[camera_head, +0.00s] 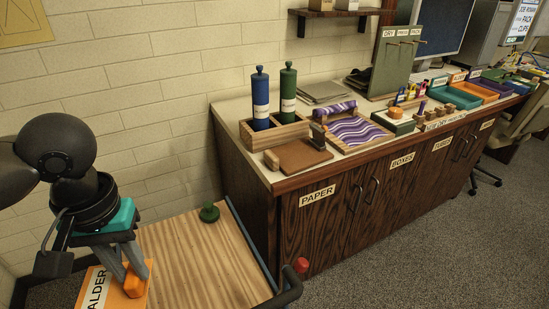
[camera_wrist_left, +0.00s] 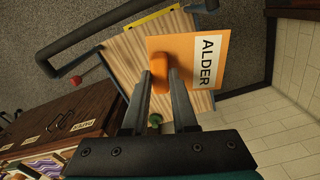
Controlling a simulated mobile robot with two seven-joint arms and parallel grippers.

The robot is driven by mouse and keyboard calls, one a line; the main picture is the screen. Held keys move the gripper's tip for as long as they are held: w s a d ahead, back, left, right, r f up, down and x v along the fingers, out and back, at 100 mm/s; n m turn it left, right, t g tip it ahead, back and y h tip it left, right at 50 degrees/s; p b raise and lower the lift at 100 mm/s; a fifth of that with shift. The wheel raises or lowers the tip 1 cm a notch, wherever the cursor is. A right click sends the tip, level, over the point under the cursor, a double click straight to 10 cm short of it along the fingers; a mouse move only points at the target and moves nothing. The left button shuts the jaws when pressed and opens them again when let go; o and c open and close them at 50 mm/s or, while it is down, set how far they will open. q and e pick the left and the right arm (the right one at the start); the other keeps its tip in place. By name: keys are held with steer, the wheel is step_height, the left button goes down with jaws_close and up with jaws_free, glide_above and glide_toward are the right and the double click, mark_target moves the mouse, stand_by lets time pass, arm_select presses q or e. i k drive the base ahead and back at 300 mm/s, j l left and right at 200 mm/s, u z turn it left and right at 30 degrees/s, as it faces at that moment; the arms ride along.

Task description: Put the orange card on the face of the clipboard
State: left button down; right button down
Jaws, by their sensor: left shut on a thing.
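The orange card (camera_head: 113,292), with a white label reading ALDER, is at the lower left of the head view. In the left wrist view the card (camera_wrist_left: 170,45) shows nearly whole, over the wooden cart top, with an orange knob (camera_wrist_left: 160,78) on it. My left gripper (camera_head: 135,278) points down and is shut on the card's knob; its fingers also show in the left wrist view (camera_wrist_left: 159,85). Whether the card touches the cart is unclear. I cannot clearly identify the clipboard; a flat brown board (camera_head: 298,153) lies at the counter's near corner. My right gripper is not seen.
The wooden cart top (camera_head: 185,255) has blue rails, a green knob (camera_head: 209,213) and a red ball (camera_head: 300,265) at its handle. The counter (camera_head: 232,110) holds blue and green rollers, a purple-patterned tray (camera_head: 355,131), a standing board (camera_head: 394,68) and coloured trays. Carpet lies in front.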

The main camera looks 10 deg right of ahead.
mark_target(297, 153)
steer(key=i+l, duration=0.15)
steer(key=l, duration=0.25)
steer(key=i+l, duration=0.15)
steer(key=l, duration=0.2)
steer(key=i+l, duration=0.15)
steer(key=l, duration=0.25)
steer(key=i+l, duration=0.15)
steer(key=l, duration=0.25)
